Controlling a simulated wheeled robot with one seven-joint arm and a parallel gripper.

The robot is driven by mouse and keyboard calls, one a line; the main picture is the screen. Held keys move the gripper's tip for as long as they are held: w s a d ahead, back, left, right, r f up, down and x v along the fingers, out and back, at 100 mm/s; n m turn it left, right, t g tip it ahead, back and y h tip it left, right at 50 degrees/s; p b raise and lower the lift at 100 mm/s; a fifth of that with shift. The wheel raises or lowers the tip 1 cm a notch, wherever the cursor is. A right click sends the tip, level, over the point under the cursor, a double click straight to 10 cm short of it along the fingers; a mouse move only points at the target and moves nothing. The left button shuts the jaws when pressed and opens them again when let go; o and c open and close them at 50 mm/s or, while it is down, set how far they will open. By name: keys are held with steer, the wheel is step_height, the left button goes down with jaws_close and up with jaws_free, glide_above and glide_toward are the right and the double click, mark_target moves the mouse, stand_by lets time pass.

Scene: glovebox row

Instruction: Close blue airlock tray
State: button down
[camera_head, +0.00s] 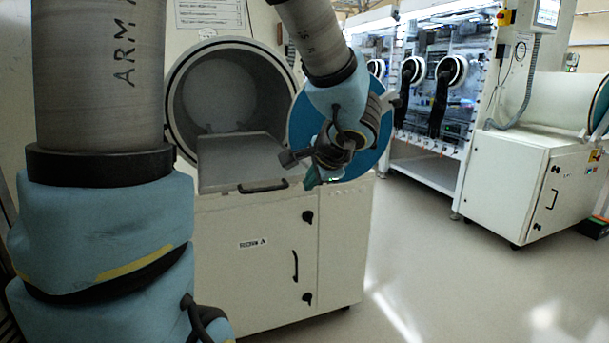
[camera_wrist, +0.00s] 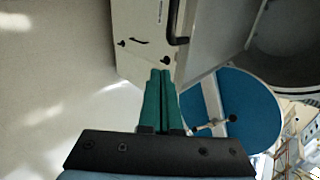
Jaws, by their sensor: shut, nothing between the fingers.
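The grey airlock tray (camera_head: 235,160) sticks out of the round chamber opening (camera_head: 225,92), with a black bar handle (camera_head: 263,187) on its front edge. The round blue door (camera_head: 300,120) is swung open to the right, partly hidden behind my arm. My gripper (camera_head: 312,181) is shut and empty, just right of the tray's front corner and in front of the door. In the wrist view, the green fingers (camera_wrist: 161,75) are pressed together, pointing toward the cabinet. The tray (camera_wrist: 215,35) and its handle (camera_wrist: 178,22) show just beyond the fingertips, and the blue door (camera_wrist: 250,108) is to the right.
A white cabinet (camera_head: 270,245) with black knobs and a handle stands below the tray. A glovebox with black gloves (camera_head: 440,100) stands behind to the right. Another white cabinet (camera_head: 515,185) with a cylindrical chamber is at far right. The floor (camera_head: 430,270) between is clear.

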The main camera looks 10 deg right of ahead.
mark_target(300, 180)
steer(key=w, duration=0.1)
steer(key=w+a+p, duration=0.1)
steer(key=w, duration=0.1)
steer(key=shift+w+r, duration=0.2)
